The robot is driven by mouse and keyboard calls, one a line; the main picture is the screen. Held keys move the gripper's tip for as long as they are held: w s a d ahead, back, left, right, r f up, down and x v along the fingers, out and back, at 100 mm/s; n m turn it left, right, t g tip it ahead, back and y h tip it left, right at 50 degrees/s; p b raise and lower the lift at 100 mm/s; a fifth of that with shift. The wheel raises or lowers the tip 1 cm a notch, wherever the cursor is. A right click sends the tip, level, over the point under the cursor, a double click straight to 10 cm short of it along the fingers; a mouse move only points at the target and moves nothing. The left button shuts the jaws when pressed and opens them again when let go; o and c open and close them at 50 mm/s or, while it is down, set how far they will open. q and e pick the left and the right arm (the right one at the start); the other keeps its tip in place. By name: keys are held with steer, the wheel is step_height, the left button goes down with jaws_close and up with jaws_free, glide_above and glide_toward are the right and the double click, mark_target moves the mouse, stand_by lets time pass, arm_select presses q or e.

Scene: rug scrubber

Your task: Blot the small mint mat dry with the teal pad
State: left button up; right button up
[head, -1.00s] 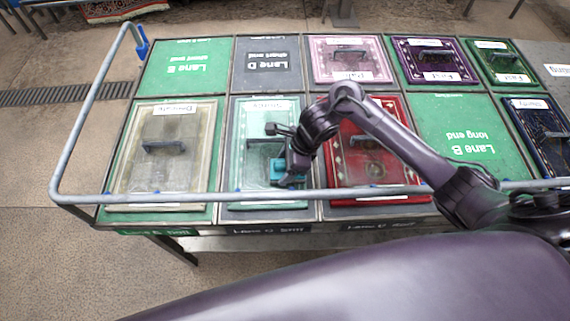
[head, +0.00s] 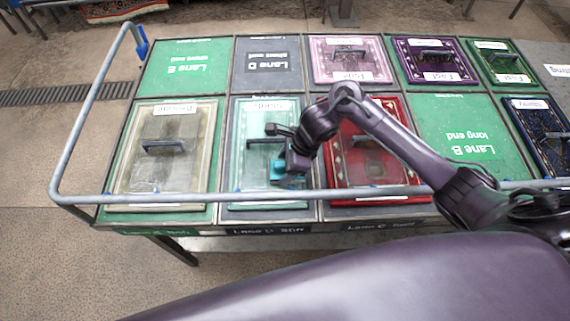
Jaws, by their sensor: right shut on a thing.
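The small mint mat (head: 243,176) lies in the near row, second from the left, with a dark handle (head: 262,141) across its upper part and a white label at its far edge. My right gripper (head: 287,164) is over the mat's right side, shut on the teal pad (head: 279,169). The pad is low over the mat or on it; contact cannot be made out. My arm hides part of the mat's right edge. My left gripper is not in view.
A beige mat (head: 128,172) lies left of the mint mat and a red mat (head: 340,178) lies right of it, partly behind my arm. A grey rail (head: 200,197) runs along the near table edge. Green lane panels (head: 180,65) are bare.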

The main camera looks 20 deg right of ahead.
steer(key=shift+s, duration=0.1)
steer(key=shift+r+p, duration=1.3)
steer(key=shift+r, duration=0.95)
